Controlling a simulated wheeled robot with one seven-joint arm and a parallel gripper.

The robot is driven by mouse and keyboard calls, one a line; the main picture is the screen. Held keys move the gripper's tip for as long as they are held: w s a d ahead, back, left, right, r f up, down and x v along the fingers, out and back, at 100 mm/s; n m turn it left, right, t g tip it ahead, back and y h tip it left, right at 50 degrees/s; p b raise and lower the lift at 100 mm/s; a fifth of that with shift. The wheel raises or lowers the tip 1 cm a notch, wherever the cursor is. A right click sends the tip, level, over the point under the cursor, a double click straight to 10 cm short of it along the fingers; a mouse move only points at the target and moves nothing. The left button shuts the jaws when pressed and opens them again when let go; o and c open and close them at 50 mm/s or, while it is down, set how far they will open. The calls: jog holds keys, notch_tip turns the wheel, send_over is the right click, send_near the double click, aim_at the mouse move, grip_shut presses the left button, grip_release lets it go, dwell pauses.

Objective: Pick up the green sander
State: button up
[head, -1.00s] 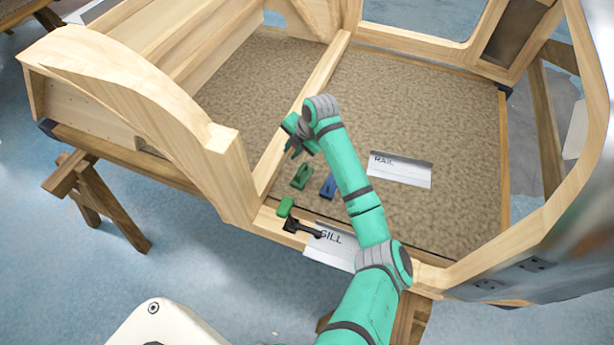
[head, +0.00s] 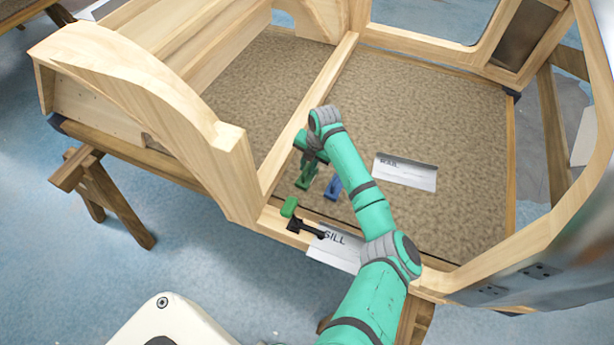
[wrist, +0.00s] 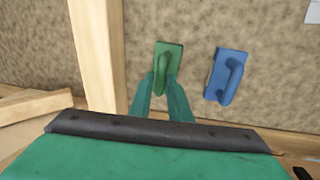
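The green sander (head: 302,184) lies on the brown floor panel, close to the sill; in the wrist view (wrist: 170,47) its flat pad and raised handle show. My gripper (head: 311,170) points down at it. In the wrist view the two fingers (wrist: 161,82) are a little apart, at the near end of the sander and seemingly on either side of its handle. The fingers hide part of the sander, and I cannot tell whether they touch it. The gripper looks open.
A blue sander (wrist: 228,75) lies just right of the green one. A green-and-black tool (head: 290,207) rests on the wooden sill. A RAIL sheet (head: 405,173) and a SILL sheet (head: 335,245) lie nearby. A wooden beam (wrist: 92,60) runs close on the left.

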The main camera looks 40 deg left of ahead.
aim_at(307, 168)
jog(key=shift+a+f, duration=0.15)
jog(key=shift+f, duration=0.6)
jog(key=shift+a+f, duration=0.1)
jog(key=shift+f, duration=0.6)
jog(key=shift+c, duration=0.3)
grip_shut()
jog(key=shift+r, duration=0.15)
notch_tip(307, 168, up, 10)
jog(key=shift+f, duration=0.1)
